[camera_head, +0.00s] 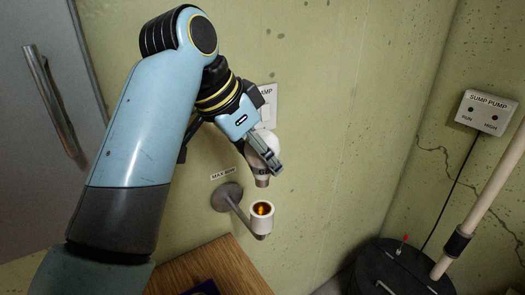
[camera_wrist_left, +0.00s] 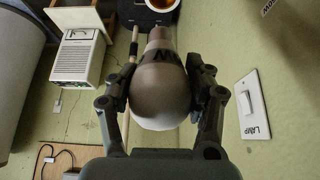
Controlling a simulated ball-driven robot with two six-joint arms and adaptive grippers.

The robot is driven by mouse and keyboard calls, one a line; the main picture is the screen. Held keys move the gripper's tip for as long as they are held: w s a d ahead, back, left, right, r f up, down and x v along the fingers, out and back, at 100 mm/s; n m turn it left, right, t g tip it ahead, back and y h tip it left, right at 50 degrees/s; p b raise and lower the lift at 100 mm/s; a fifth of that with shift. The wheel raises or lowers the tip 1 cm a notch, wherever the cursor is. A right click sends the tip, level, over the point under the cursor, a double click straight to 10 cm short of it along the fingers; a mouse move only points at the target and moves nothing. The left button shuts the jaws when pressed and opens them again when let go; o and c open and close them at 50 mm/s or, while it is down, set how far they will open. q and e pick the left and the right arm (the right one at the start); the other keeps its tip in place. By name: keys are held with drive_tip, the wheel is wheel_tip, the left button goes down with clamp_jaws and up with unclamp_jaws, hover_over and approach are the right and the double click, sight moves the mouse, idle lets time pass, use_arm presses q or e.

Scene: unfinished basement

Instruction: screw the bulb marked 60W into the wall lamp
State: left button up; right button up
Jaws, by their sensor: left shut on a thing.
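My left gripper (camera_head: 262,152) is shut on a white light bulb (camera_head: 266,143), holding it with its screw base pointing down. In the left wrist view the bulb (camera_wrist_left: 161,92) sits between both fingers of the gripper (camera_wrist_left: 163,88), with dark lettering on it that I cannot fully read. The wall lamp (camera_head: 262,217) has a white upward-facing socket on a short arm from a round wall plate. The socket is empty, with an orange-lit inside. The bulb base is just above the socket and apart from it. My right gripper is not in view.
A wall label reads MAX 60W (camera_head: 223,173). A light switch marked LAMP (camera_wrist_left: 250,105) is on the wall behind the gripper. A wooden surface (camera_head: 215,270) lies below. A sump pump box (camera_head: 486,112), white pipe (camera_head: 490,190) and black sump lid (camera_head: 400,270) stand right.

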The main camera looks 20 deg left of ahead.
sight(256, 180)
use_arm(q)
drive_tip(key=shift+f, duration=0.75)
drive_tip(key=shift+f+b, duration=0.55)
drive_tip(key=shift+f, duration=0.8)
drive_tip(key=shift+f+b, duration=0.4)
drive_tip(key=shift+f, duration=1.25)
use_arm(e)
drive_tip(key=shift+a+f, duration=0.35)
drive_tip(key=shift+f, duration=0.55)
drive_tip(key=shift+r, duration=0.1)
use_arm(q)
drive_tip(key=shift+m+p, duration=0.5)
drive_tip(key=shift+p, duration=0.2)
drive_tip(key=shift+m+g+h+p, duration=0.4)
drive_tip(key=shift+m+p, duration=0.15)
drive_tip(key=shift+m, duration=0.15)
drive_tip(key=shift+m+g, duration=0.3)
drive_tip(key=shift+m, duration=0.3)
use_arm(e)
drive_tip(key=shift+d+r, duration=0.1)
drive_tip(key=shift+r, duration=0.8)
